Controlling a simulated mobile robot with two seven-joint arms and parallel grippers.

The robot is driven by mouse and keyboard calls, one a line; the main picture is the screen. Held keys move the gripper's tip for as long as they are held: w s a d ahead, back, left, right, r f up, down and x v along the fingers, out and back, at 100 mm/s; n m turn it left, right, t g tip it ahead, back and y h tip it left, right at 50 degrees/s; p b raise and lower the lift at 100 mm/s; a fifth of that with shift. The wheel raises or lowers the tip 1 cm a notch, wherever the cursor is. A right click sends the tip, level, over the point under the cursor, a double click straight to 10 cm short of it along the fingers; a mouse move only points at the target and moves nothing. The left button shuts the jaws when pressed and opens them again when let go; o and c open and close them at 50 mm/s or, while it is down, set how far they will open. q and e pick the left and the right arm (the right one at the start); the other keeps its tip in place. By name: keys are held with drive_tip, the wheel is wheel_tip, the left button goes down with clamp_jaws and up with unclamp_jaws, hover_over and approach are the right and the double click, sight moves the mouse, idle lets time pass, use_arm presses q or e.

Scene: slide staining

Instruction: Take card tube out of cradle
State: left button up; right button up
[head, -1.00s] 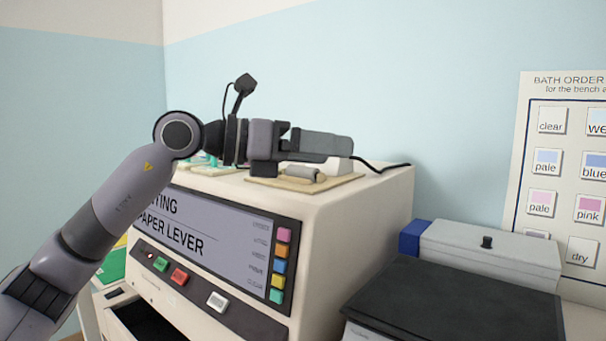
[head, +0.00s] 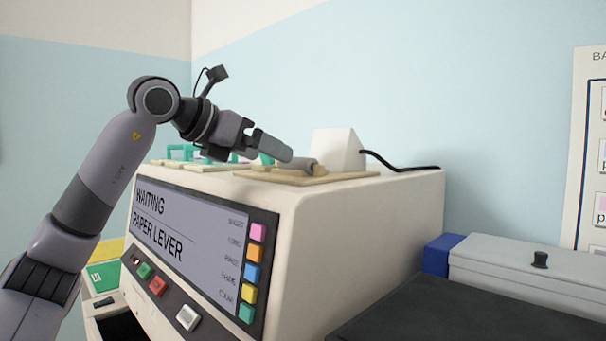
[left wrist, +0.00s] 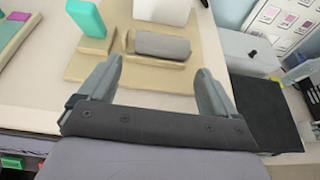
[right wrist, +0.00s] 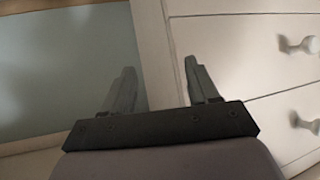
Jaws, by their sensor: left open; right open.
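The card tube (left wrist: 162,46) is a short grey-brown cylinder lying in its cradle (left wrist: 142,62) on a tan board on top of the machine. In the head view the tube (head: 312,166) shows only partly, just beyond my left fingertips. My left gripper (head: 286,154) is open and empty, pointing down and right toward the tube. In the left wrist view the gripper's fingers (left wrist: 157,82) stand apart, with the tube ahead of and between them, not touching. My right gripper (right wrist: 163,88) is open and empty, low before pale drawers; it is not in the head view.
A white wedge-shaped block (head: 338,150) with a black cable stands behind the tube. A teal block (left wrist: 87,17) stands left of the cradle. The machine (head: 330,225) has a screen and coloured buttons. A grey lidded box (head: 520,268) is at right. Drawers with knobs (right wrist: 300,45) are near my right gripper.

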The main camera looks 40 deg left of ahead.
sight(296, 158)
use_arm(q)
drive_tip(key=w, duration=0.4)
drive_tip(key=shift+w+d+f+p, duration=0.3)
drive_tip(key=shift+w+d+p, duration=0.05)
drive_tip(key=shift+w+d, duration=0.05)
drive_tip(key=shift+w+f, duration=0.2)
drive_tip(key=shift+w, duration=0.25)
drive_tip(key=c, duration=0.7)
drive_tip(key=shift+r, duration=0.15)
